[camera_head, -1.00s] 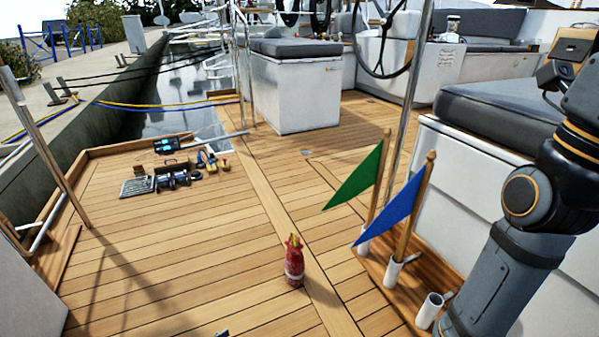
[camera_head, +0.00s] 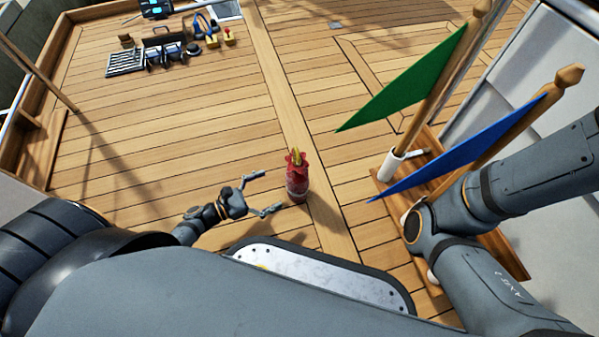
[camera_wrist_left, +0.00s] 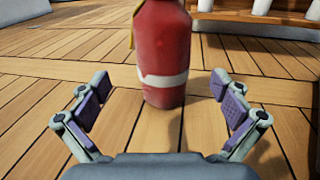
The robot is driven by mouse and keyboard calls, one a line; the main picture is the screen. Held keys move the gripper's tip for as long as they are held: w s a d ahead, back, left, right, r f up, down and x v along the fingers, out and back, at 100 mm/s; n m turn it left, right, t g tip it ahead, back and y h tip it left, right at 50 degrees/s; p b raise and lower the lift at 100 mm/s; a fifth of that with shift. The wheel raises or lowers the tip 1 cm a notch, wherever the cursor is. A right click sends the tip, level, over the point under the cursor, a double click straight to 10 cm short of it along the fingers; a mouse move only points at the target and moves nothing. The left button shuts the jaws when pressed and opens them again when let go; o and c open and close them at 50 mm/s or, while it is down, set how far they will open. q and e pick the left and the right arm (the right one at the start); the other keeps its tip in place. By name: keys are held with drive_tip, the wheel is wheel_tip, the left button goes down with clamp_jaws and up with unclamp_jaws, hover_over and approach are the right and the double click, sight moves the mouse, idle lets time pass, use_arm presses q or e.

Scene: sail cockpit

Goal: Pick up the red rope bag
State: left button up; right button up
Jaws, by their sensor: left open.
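The red rope bag (camera_head: 297,184) stands upright on the wooden deck in the middle of the head view, with a yellow top and a pale band low down. My left gripper (camera_head: 268,192) is open just left of the bag, its fingers pointing toward it. In the left wrist view the bag (camera_wrist_left: 164,55) stands ahead, centred between the open fingers (camera_wrist_left: 162,95) and slightly beyond their tips. The bag's top is cut off there. No grip on the bag shows. My right arm comes in at the right, but its gripper is out of sight.
A green flag (camera_head: 405,85) and a blue flag (camera_head: 460,150) stand in a wooden rack (camera_head: 395,200) to the right, partly behind my right arm. Several tools and boxes (camera_head: 165,55) lie on the deck at the far left. The deck (camera_head: 200,120) between is clear.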

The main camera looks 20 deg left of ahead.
sight(297, 178)
use_arm(q)
drive_tip(key=b+x, duration=0.4)
drive_tip(key=x, duration=0.5)
drive_tip(key=shift+s+d+f, duration=0.1)
drive_tip(key=shift+d, duration=0.05)
drive_tip(key=c, duration=1.5)
drive_tip(key=shift+o, duration=0.2)
